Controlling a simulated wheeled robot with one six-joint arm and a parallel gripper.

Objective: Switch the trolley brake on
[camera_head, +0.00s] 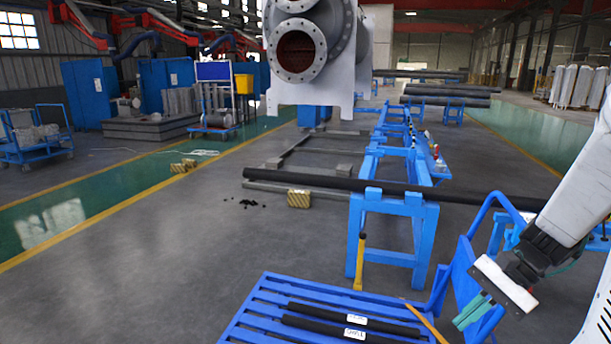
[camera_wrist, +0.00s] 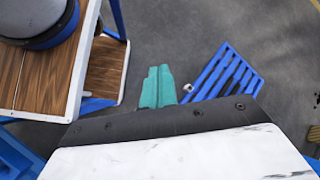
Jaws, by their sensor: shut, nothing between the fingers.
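A blue slatted trolley deck (camera_head: 262,308) lies at the bottom of the head view, with a blue tubular handle frame (camera_head: 480,215) rising at its right. A blue slatted platform (camera_wrist: 228,76) also shows right of centre in the wrist view. I cannot make out a brake pedal or lever, nor its position. My gripper (camera_head: 468,312) is at the lower right of the head view, beside the blue frame, with teal fingers pointing down-left. Its fingers (camera_wrist: 158,78) are together and empty in the wrist view. I cannot tell whether they touch the frame.
Two labelled dark bars (camera_head: 345,322) lie on the deck. A wood-topped cart (camera_wrist: 38,70) stands left in the wrist view. Floor at the left (camera_head: 130,260) is clear.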

